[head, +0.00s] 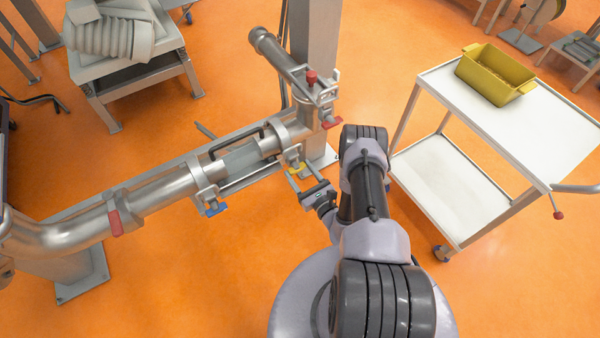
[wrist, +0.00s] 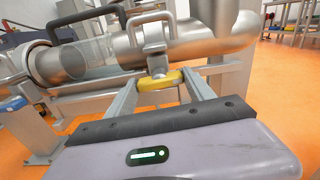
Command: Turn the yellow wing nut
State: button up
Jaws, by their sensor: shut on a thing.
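The yellow wing nut (wrist: 158,80) sits below a clamp on the steel pipe in the wrist view. It also shows in the head view (head: 297,170), partly covered by my gripper's fingers. My gripper (wrist: 160,92) has one finger at each end of the wing nut and is shut on it. In the head view my gripper (head: 302,178) reaches in from the right, level with the nut. The clamp (wrist: 153,45) above the nut is a metal loop around the pipe. The nut's thread is hidden.
A blue wing nut (head: 214,208) hangs on another clamp to the left. Red handles (head: 116,222) and a red knob (head: 311,77) are on the pipework. A white trolley (head: 440,160) with a yellow bin (head: 495,75) stands right. Orange floor in front is clear.

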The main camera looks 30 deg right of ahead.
jog(key=shift+m, duration=0.4)
jog(key=o, duration=1.4)
jog(key=shift+w, duration=0.1)
